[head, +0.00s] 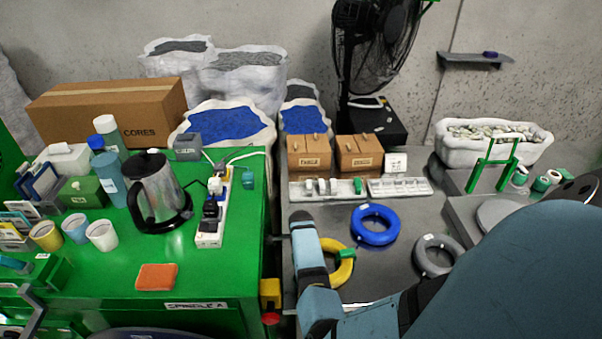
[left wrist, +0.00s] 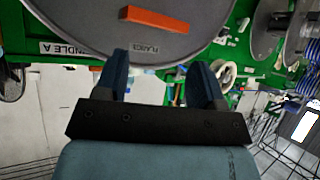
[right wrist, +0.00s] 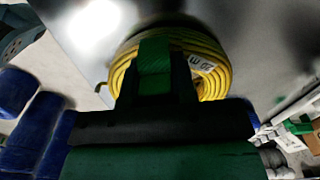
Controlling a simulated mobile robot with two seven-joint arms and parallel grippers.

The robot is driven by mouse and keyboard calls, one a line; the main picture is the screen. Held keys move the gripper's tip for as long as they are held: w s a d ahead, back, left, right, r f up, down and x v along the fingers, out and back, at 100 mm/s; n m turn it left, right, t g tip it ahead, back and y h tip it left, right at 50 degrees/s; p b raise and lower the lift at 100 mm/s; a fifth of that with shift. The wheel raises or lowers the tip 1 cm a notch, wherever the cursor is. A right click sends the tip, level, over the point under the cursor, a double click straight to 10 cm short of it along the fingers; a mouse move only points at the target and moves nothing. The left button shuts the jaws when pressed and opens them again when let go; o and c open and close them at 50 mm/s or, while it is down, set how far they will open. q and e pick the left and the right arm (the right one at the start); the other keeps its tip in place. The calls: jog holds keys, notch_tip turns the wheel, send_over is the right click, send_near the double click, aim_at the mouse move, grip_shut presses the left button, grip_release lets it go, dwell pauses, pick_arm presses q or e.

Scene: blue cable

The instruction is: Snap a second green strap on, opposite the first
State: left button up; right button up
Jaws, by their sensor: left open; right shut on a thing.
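A yellow cable coil (head: 341,272) lies on the grey table, partly hidden by my right arm; it also shows in the right wrist view (right wrist: 215,80). A green strap (head: 346,254) shows at its right side in the head view. My right gripper (right wrist: 155,85) is shut on a green strap (right wrist: 154,62) at the coil; whether this is the same strap, or fully around the coil, I cannot tell. A blue cable coil (head: 375,225) lies behind, without a visible green strap. Another green strap (head: 358,186) is in the parts tray. My left gripper (left wrist: 168,85) is open and empty.
The grey parts tray (head: 328,196) stands behind the blue coil. A grey coil (head: 437,255) lies right. Cardboard boxes (head: 309,157) stand behind the tray. The green bench (head: 110,265) at left holds a kettle (head: 162,190) and power strip (head: 211,232).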

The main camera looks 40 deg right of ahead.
jog(key=shift+f, duration=0.4)
dwell(0.6)
jog(key=o, duration=1.1)
